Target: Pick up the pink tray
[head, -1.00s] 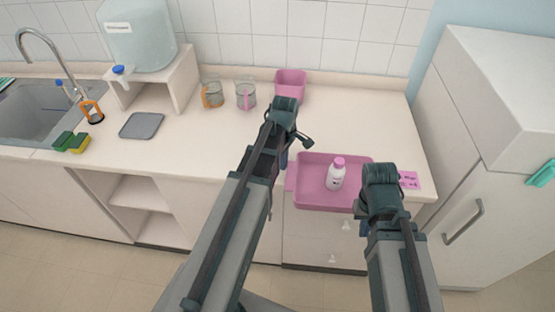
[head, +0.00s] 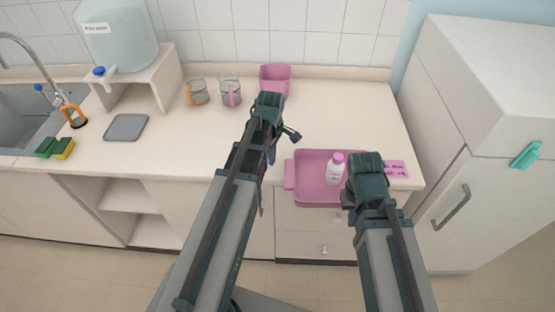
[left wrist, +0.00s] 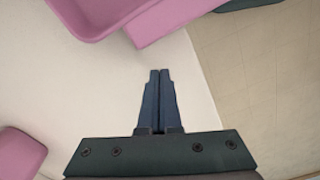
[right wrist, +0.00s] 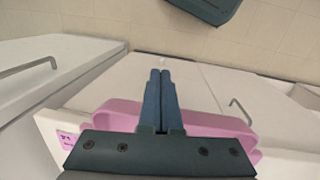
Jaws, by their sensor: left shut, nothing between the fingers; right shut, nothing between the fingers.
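The pink tray (head: 312,195) sits at the front edge of the counter, with a white bottle with a pink cap (head: 334,170) standing in it. My right arm covers the tray's right part in the head view. My right gripper (right wrist: 160,75) is shut and empty in the right wrist view. The tray (right wrist: 205,120) shows behind and beside its fingers there.
A pink bin (head: 275,78) and two glass beakers (head: 229,92) stand at the back. A pink label (head: 396,169) lies right of the tray. A tall white cabinet (head: 470,150) bounds the right side. The counter left of my left arm is mostly clear.

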